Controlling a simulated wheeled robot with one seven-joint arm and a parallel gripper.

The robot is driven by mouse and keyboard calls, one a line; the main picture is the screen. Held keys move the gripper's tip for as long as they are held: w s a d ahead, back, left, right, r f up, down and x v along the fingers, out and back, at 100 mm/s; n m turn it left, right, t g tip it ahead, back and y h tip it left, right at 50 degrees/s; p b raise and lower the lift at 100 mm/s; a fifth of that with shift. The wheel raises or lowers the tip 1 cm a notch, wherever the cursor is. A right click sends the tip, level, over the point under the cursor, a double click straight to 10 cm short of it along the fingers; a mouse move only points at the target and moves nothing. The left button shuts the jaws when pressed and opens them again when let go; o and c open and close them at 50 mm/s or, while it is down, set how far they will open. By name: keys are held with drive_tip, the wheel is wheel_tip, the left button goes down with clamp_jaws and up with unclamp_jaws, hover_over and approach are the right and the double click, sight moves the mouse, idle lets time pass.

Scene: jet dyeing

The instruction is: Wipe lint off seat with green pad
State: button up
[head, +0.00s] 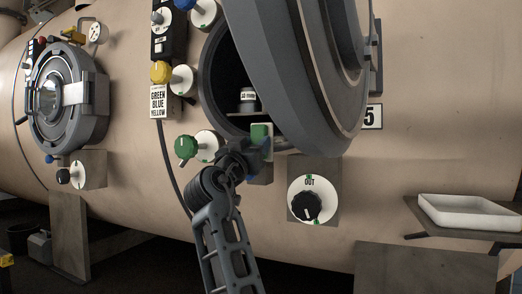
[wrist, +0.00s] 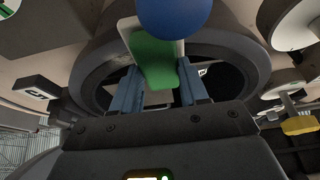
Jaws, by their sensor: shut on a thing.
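My gripper (head: 258,150) is shut on the green pad (head: 260,131), which has a pale backing, at the lower right edge of the open round port. In the wrist view the green pad (wrist: 154,62) stands between the blue fingers of my gripper (wrist: 160,84), in front of the port. The seat, the dark grey ring around the opening (head: 206,88), shows on its left side in the head view. The ring also shows in the wrist view (wrist: 88,72). I cannot make out lint on it. The pad hides part of the rim; I cannot tell whether it touches.
The open grey door (head: 300,75) hangs close above and right of my gripper. A green-handled valve (head: 187,147) and an OUT dial (head: 305,205) are nearby. A blue ball knob (wrist: 176,14) overlaps the pad's top in the wrist view. A white tray (head: 468,222) sits at right.

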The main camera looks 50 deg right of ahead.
drive_tip(key=s+a, duration=0.2)
drive_tip(key=a, duration=0.3)
drive_tip(key=shift+a, duration=0.35)
idle(0.3)
drive_tip(key=shift+a, duration=0.15)
drive_tip(key=a, duration=0.1)
drive_tip(key=s+a, duration=0.1)
drive_tip(key=shift+a, duration=0.3)
drive_tip(key=shift+d+r, duration=0.1)
idle(0.5)
drive_tip(key=shift+w+d, duration=0.35)
drive_tip(key=shift+d, duration=0.7)
drive_tip(key=shift+w+d, duration=0.4)
drive_tip(key=shift+d, duration=0.7)
drive_tip(key=shift+w+d, duration=0.35)
drive_tip(key=shift+d, duration=0.7)
drive_tip(key=shift+w+d, duration=0.2)
drive_tip(key=shift+d, duration=0.3)
drive_tip(key=shift+w+d, duration=0.2)
drive_tip(key=shift+d, duration=0.3)
